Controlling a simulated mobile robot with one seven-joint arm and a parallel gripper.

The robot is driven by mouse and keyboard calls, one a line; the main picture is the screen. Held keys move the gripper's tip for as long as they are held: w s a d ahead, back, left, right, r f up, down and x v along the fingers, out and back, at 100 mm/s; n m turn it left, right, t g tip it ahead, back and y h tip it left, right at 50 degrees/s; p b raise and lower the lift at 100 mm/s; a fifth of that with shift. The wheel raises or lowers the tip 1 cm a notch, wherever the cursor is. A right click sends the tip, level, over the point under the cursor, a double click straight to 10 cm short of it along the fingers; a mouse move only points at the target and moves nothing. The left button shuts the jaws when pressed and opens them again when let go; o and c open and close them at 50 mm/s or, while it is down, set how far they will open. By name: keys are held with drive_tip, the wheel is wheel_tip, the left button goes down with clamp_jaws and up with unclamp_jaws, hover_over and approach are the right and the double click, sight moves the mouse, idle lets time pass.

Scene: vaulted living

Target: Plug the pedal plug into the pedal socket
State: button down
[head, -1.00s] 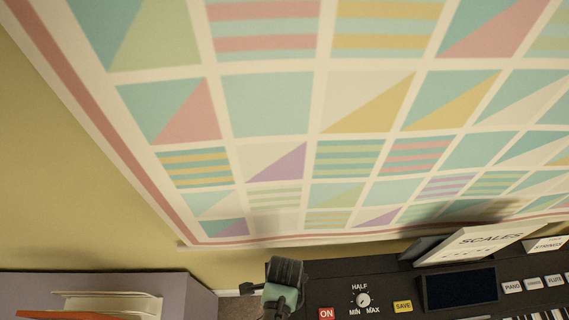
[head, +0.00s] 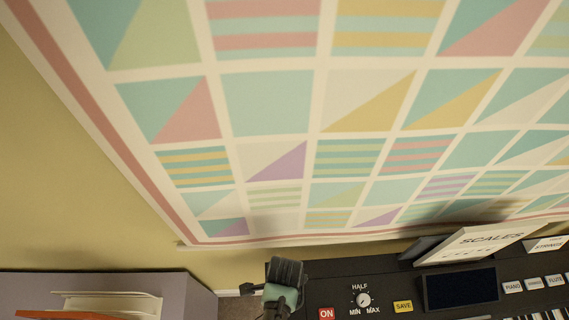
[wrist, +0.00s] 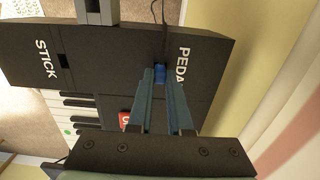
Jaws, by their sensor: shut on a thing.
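In the wrist view, my gripper (wrist: 160,78) reaches to the dark back panel of the keyboard (wrist: 118,62). Its two fingers close on a small blue piece, which looks like the pedal plug (wrist: 159,74). The plug is beside the white PEDAL lettering (wrist: 183,66), whose end is covered by a finger. The pedal socket is hidden behind the plug and fingertips, so I cannot tell how far in the plug sits. A thin dark cable (wrist: 154,10) shows above the panel. In the head view, the keyboard (head: 385,285) is at the bottom right.
A grey block (wrist: 95,10) stands at the panel's far edge. In the head view, a SCALES booklet (head: 480,243) stands on the keyboard, and a lilac cabinet (head: 180,290) is at left.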

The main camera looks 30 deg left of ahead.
drive_tip(key=c, duration=0.8)
unclamp_jaws()
drive_tip(key=shift+o, duration=0.2)
drive_tip(key=shift+r, duration=0.1)
wheel_tip(320, 180, up, 13)
